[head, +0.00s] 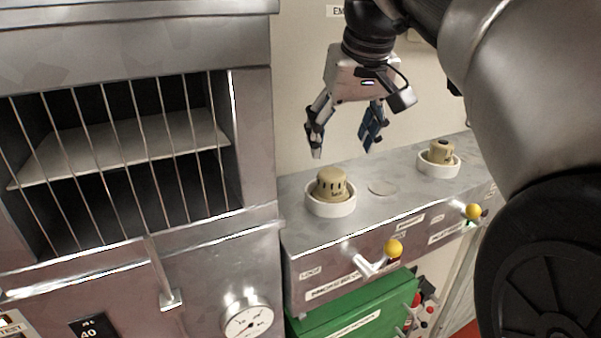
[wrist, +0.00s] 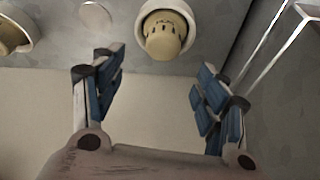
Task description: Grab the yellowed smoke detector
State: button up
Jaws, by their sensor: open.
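Two yellowed smoke detectors sit in white ring holders on a metal cabinet top in the head view. The nearer detector (head: 331,185) is at the left of the cabinet top. The farther detector (head: 440,153) is to the right and has a dark spot on top. My gripper (head: 343,151) is open and empty, above the cabinet top and apart from both. In the wrist view, one detector (wrist: 165,36) lies beyond the space between my open fingers (wrist: 160,92). The other detector (wrist: 10,36) is cut off at the left edge.
A flat pale disc (head: 383,188) lies between the two holders. A steel cabinet with wire bars (head: 130,130) stands to the left. Yellow-knobbed levers (head: 394,248) stick out from the cabinet front, above a green box (head: 350,320). A pale wall is behind.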

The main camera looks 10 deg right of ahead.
aim_at(332, 173)
jog(key=x, duration=0.6)
jog(key=s+b+x, duration=0.1)
jog(key=x, duration=0.1)
jog(key=shift+w+a+f, duration=0.1)
jog(key=shift+a+f, duration=0.05)
jog(key=shift+f, duration=0.15)
jog(key=shift+w+f, duration=0.3)
jog(key=shift+f, duration=0.05)
jog(key=c, duration=1.2)
